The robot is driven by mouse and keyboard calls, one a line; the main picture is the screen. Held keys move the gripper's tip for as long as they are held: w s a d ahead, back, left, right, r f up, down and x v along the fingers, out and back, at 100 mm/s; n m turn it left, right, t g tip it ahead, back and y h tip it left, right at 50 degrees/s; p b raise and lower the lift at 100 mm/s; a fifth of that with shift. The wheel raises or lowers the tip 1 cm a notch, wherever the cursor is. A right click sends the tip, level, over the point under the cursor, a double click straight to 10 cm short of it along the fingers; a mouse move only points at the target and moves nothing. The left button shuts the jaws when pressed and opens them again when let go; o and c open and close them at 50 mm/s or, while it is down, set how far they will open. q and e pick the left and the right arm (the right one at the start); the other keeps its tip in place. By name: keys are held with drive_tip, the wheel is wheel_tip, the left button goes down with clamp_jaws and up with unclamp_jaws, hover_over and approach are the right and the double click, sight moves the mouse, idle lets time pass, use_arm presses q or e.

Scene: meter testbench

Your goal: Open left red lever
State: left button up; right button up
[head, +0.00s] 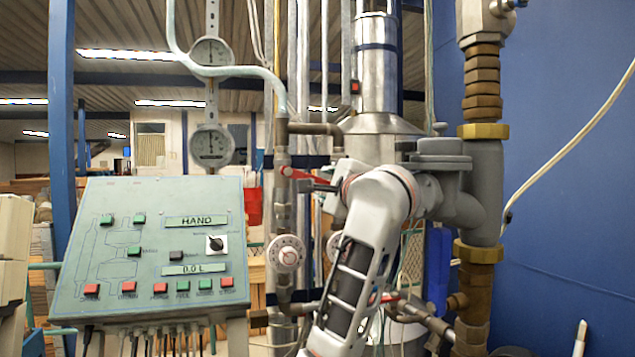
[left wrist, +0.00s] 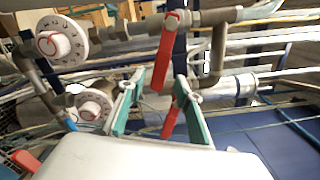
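A red lever (head: 303,176) sits on a vertical pipe left of my arm in the head view. In the left wrist view a red lever (left wrist: 166,55) extends from a valve on a pipe, its free end near the space between my fingers. A second red lever (left wrist: 171,121) shows beyond it, partly covered by a finger. My left gripper (left wrist: 158,100) is open, with its two greenish fingers apart and no grip on a lever visible. In the head view the left gripper (head: 330,190) is mostly hidden by my wrist, close to the lever's end. My right gripper is out of view.
A control panel (head: 155,250) with buttons stands at the left. Two white dials (left wrist: 62,40) (left wrist: 95,104) are close to the fingers in the wrist view. Thick pipes (head: 482,190) and a steel column (head: 376,70) crowd around my arm. A blue wall (head: 570,170) is at the right.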

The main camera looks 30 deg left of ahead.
sight(319, 183)
use_arm(q)
drive_tip(key=shift+p+x, duration=0.35)
drive_tip(key=shift+x, duration=2.4)
drive_tip(key=shift+s, duration=0.1)
clamp_jaws()
